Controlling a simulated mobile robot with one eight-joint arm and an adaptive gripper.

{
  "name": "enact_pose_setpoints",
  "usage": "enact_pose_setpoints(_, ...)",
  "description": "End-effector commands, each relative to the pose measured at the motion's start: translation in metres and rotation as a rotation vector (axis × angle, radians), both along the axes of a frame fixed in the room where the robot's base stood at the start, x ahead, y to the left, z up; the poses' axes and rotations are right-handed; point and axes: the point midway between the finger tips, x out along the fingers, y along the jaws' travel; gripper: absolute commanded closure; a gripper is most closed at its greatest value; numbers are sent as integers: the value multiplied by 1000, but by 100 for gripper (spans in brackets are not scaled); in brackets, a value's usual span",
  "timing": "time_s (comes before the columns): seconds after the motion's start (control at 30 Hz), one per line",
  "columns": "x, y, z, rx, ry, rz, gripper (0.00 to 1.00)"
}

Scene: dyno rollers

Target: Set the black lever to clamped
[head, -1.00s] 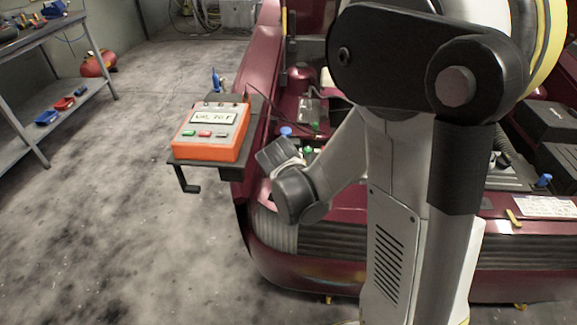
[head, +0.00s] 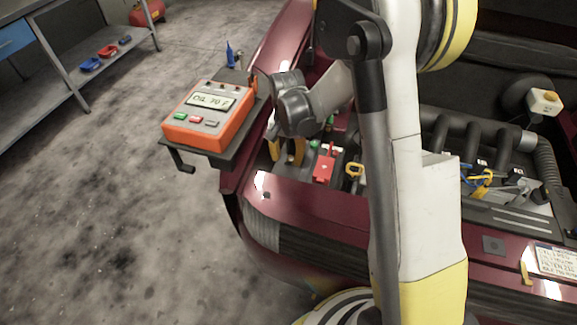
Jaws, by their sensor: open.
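A black L-shaped lever (head: 180,162) hangs below the front left corner of a dark shelf (head: 222,155) fixed at the car's left fender. I cannot tell for sure whether this is the black lever, nor how it is set. My gripper (head: 287,84) is at the end of my bent arm, right of the orange meter box and above the engine bay's front left corner. Its fingers are mostly hidden by the wrist. It is open, with nothing seen in it, and apart from the lever.
The orange meter box (head: 208,115) stands on the shelf, with a blue-tipped tool (head: 230,55) behind it. A workbench (head: 60,70) stands far left. The floor between is clear.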

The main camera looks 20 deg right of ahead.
Motion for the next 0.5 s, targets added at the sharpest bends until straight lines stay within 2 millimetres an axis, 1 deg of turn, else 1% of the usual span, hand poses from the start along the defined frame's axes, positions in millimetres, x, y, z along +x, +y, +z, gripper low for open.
enact_pose_setpoints(0.03,0,0,-11,0,0,0,59)
enact_pose_setpoints(0.1,0,0,-19,0,0,0,59)
enact_pose_setpoints(0.2,0,0,-26,-1,-1,0,59)
enact_pose_setpoints(0.5,0,0,-28,-1,-1,0,59)
